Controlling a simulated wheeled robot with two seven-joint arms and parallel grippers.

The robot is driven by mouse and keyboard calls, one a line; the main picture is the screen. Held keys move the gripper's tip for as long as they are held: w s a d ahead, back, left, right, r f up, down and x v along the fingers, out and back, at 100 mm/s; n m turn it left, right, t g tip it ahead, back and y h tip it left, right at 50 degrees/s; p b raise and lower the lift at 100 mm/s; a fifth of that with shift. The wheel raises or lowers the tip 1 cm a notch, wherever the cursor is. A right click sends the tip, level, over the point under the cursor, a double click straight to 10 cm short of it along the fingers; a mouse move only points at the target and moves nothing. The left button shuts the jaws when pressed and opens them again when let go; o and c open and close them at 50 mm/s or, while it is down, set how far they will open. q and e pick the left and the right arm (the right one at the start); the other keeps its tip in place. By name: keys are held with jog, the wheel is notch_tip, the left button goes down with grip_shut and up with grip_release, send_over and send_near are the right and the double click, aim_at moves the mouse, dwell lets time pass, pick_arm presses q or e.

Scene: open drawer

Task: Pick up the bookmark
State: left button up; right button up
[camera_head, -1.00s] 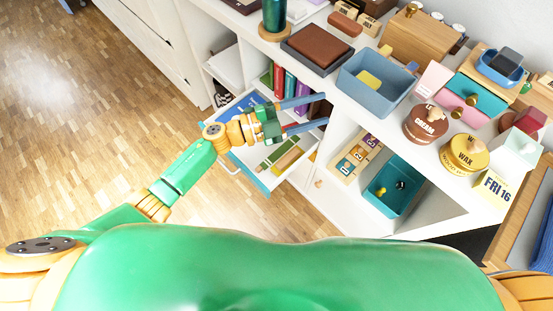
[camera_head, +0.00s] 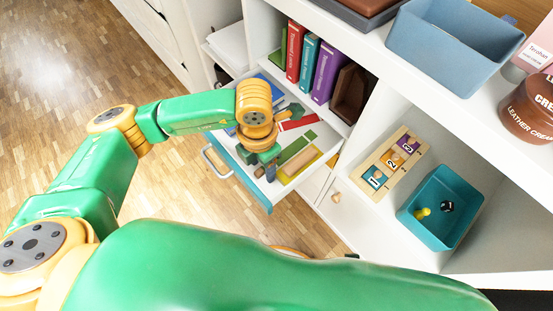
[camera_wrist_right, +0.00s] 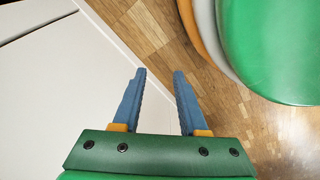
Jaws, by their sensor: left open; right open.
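The open drawer (camera_head: 222,158) holds several flat items: a red strip (camera_head: 299,122), a green strip (camera_head: 296,149) and a yellow-olive strip (camera_head: 301,162). I cannot tell for certain which one is the bookmark. My left gripper (camera_head: 265,173) points down over the near part of the drawer, left of the green and yellow strips. Its blue fingers are small and partly hidden by the wrist, open, with nothing seen between them. My right gripper (camera_wrist_right: 159,73) is open and empty in the right wrist view, above wood floor beside a white cabinet front.
Upright books (camera_head: 325,70) and a brown holder (camera_head: 351,93) stand on the shelf behind the drawer. To the right are a wooden number tray (camera_head: 396,160) and a teal bin (camera_head: 440,205). The white countertop overhangs them. Open floor lies left of the drawer.

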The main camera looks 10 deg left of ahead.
pick_arm(q)
grip_shut()
